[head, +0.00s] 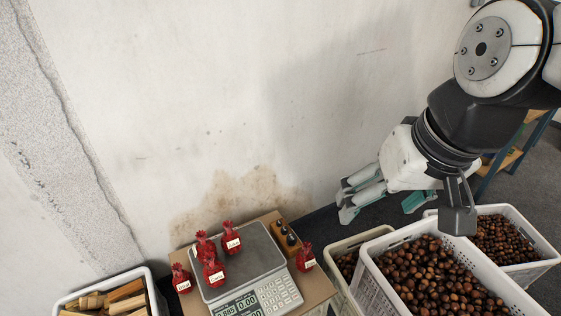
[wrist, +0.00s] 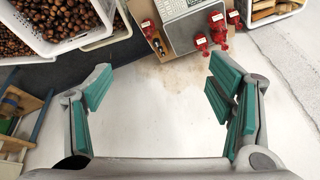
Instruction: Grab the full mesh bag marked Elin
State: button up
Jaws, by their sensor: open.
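Several small red mesh bags with white name tags stand at the scale. Three are on its plate: a rear left bag (head: 203,243), a rear right bag (head: 231,233) and a front bag (head: 212,266). One bag (head: 180,275) stands left of the scale and another (head: 304,254) right of it. The tags are too small to read surely, so I cannot tell which is marked Elin. My gripper (head: 381,207) is open and empty, up and right of the scale. In the wrist view, its spread teal fingers (wrist: 160,78) have only wall between them; red bags (wrist: 217,20) show beyond at the top.
The scale (head: 243,250) sits on a small wooden table (head: 316,291). Chestnut crates (head: 395,238) fill the right, below my arm. A crate of firewood (head: 110,300) is at left. The wall is close behind the table.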

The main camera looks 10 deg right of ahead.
jog(key=w+a+f+m+y+b, duration=0.1)
jog(key=w+a+f+b, duration=0.1)
jog(key=w+f+b, duration=0.7)
jog(key=m+h+b, duration=0.3)
jog(key=m+b, duration=0.1)
jog(key=b, duration=0.9)
send_over(306, 251)
jog(key=s+a, duration=0.2)
jog(key=s, duration=0.1)
notch_tip(306, 251, down, 45)
jog(key=shift+g, duration=0.4)
jog(key=b+x, duration=0.3)
jog(key=x, duration=0.5)
jog(key=shift+s+d+f, duration=0.1)
jog(key=shift+d+f, duration=0.1)
jog(key=shift+f, duration=0.15)
jog(key=shift+w+d+b+x, duration=0.15)
jog(key=shift+b+x, duration=0.75)
jog(key=shift+x, duration=0.55)
jog(key=shift+w+d+b+x, duration=0.15)
jog(key=shift+b+x, duration=0.7)
jog(key=shift+x, duration=0.6)
jog(key=shift+r, duration=0.2)
grip_shut()
